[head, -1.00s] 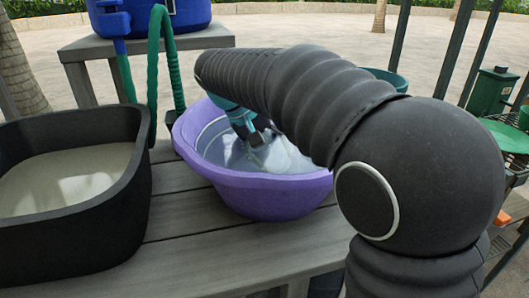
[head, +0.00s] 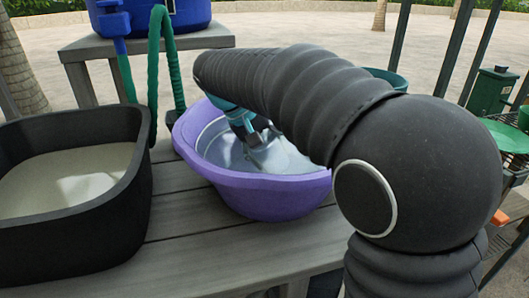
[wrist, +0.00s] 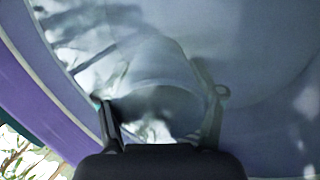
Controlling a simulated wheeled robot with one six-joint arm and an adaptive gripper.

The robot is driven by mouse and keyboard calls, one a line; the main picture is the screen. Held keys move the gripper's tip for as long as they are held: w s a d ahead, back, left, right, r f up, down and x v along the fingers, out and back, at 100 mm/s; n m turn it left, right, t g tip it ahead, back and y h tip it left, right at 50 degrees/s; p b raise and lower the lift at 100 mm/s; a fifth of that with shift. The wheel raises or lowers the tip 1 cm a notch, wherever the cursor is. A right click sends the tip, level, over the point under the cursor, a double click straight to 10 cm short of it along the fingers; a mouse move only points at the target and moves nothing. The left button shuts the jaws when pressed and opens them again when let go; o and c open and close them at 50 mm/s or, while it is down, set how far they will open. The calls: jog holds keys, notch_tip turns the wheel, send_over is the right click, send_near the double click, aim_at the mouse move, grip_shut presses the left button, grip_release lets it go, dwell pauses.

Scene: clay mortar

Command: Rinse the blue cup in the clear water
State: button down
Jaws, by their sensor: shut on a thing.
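The purple basin (head: 250,193) stands on the slatted bench and holds clear water. My gripper (head: 258,147) reaches down into it, its fingers at or under the water surface. In the wrist view my gripper (wrist: 160,112) has one finger on each side of a rounded pale blue-grey shape, which looks like the blue cup (wrist: 160,100). The gripper is shut on it. Reflections blur the cup's outline, and I cannot tell its tilt or how deep it sits. In the head view my arm hides part of the basin, and the cup cannot be made out clearly.
A black tub (head: 130,195) of cloudy beige water stands on the bench left of the basin. A green hose (head: 155,70) hangs behind, beside a blue container (head: 180,14) on a raised wooden stand (head: 85,48). Green containers (head: 493,90) stand at the right.

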jog(key=shift+w+d, duration=0.15)
jog(key=shift+d, duration=0.4)
jog(key=shift+s+a, duration=0.2)
jog(key=shift+a, duration=0.45)
jog(key=shift+s+a, duration=0.15)
jog(key=shift+a, duration=0.45)
jog(key=shift+w+d, duration=0.2)
jog(key=shift+d, duration=0.45)
jog(key=shift+r, duration=0.1)
